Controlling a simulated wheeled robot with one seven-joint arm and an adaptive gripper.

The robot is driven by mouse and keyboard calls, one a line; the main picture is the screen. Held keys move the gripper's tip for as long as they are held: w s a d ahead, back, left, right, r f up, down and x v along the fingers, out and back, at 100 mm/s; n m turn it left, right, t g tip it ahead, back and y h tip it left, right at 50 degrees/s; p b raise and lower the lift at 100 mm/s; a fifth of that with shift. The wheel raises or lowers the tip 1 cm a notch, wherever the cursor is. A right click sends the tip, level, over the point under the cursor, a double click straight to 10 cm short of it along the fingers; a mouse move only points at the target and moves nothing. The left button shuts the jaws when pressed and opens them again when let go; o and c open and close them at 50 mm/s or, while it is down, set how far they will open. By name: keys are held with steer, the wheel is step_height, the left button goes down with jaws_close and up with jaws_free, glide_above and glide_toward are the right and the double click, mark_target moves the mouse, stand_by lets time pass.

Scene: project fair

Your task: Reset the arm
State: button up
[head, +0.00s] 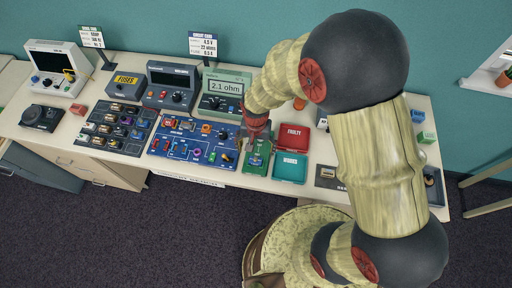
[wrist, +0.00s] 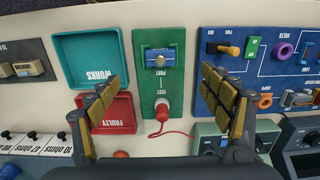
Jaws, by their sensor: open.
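My arm reaches down over the table (head: 232,178) in the head view, with my gripper (head: 255,135) partly hidden by its own links. In the wrist view my gripper (wrist: 163,98) is open, with its two padded fingers wide apart and nothing between them. Below the gap is the green test board (wrist: 147,86), with a blue component (wrist: 161,57) seated near its "PART" end. A red probe (wrist: 162,108) stands at its other end, with a red wire curling from it. The height of the fingertips above the board is hard to tell.
Beside the board are the teal WORKS tray (wrist: 91,84) and the red FAULTY tray (wrist: 122,124), both empty. The blue circuit board (head: 192,141) lies left of it. A meter reading 2.1 ohm (head: 225,90) stands behind. Signs, a FUSES box (head: 126,80) and a parts rack (head: 118,127) stand further left.

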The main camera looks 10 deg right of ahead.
stand_by(0.7)
steer(key=shift+s+n, duration=0.15)
steer(key=shift+n, duration=0.15)
steer(key=s+d+r+n+t+b, duration=0.1)
steer(key=s+d+r+t+b, duration=0.1)
steer(key=s+d+r+b, duration=0.2)
steer(key=s+d+r+n+t+b, duration=0.1)
steer(key=s+d+r+b, duration=0.3)
steer(key=r, duration=0.5)
steer(key=s+d+r+n+t+b, duration=0.1)
steer(key=s+d+r+t+b, duration=0.1)
steer(key=r+b, duration=0.4)
steer(key=shift+s+d+r+t+b, duration=0.2)
steer(key=shift+s+d+t+b, duration=0.1)
steer(key=shift+s+d, duration=0.8)
steer(key=shift+s+a, duration=0.2)
